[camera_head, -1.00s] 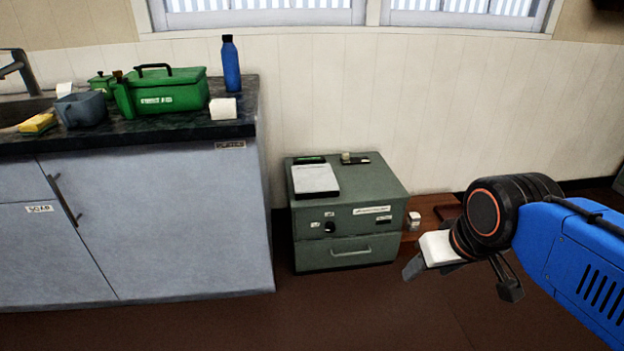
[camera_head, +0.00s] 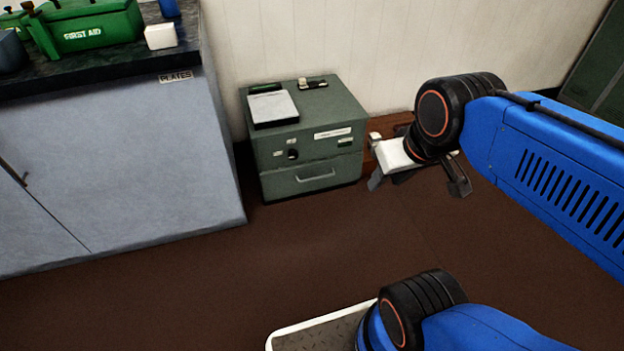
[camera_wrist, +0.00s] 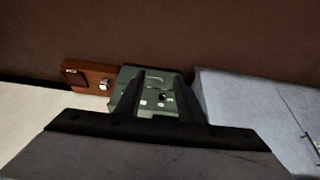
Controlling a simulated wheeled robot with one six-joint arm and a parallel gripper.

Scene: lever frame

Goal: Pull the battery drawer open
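The battery drawer (camera_head: 336,171) is the lower front of a small green cabinet (camera_head: 345,112) on the floor. Its front looks flush with the cabinet, so it appears shut. A pale bar handle (camera_head: 315,177) runs across it. My gripper (camera_head: 415,185) is in the air to the right in the head view, apart from the handle, with its two fingers spread. In the wrist view the scene is upside down. There my gripper (camera_wrist: 157,85) shows a gap between its dark fingers, with the cabinet (camera_wrist: 150,100) beyond and nothing held.
A grey counter cabinet (camera_head: 120,150) stands left of the green cabinet. A clipboard-like white pad (camera_head: 273,108) lies on the green cabinet. A low brown wooden piece (camera_head: 392,122) is behind my gripper; it also shows in the wrist view (camera_wrist: 92,72). The brown floor (camera_head: 220,270) in front is clear.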

